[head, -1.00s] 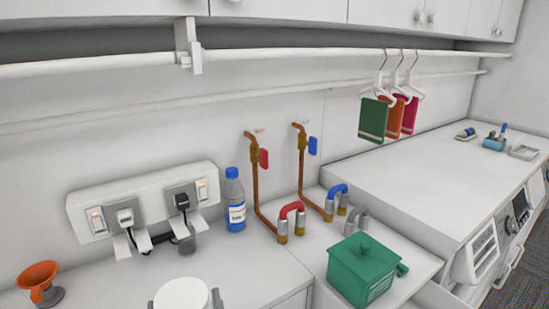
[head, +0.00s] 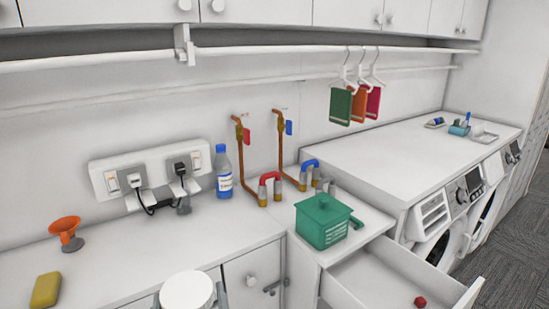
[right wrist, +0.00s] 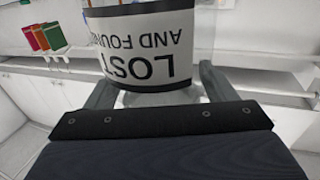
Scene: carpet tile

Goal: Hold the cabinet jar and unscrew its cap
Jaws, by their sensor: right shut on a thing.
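The jar shows in the right wrist view (right wrist: 145,55) as a clear body with a white label in upside-down letters reading "LOST AND FOUND". Its round white cap (head: 187,290) is at the bottom edge of the head view, and the cap is on the jar. My right gripper (head: 189,300) is shut on the jar, with one finger on each side. The fingers also show beside the jar in the right wrist view (right wrist: 157,88). The jar's lower part is cut off in the head view. My left gripper is not in view.
Behind the jar a white counter (head: 150,255) bears a yellow sponge (head: 46,290), an orange horn-shaped thing (head: 66,232) and a blue-capped bottle (head: 223,175). A green box (head: 322,222) stands to the right. Below it an open drawer (head: 375,275) holds a red thing (head: 420,301).

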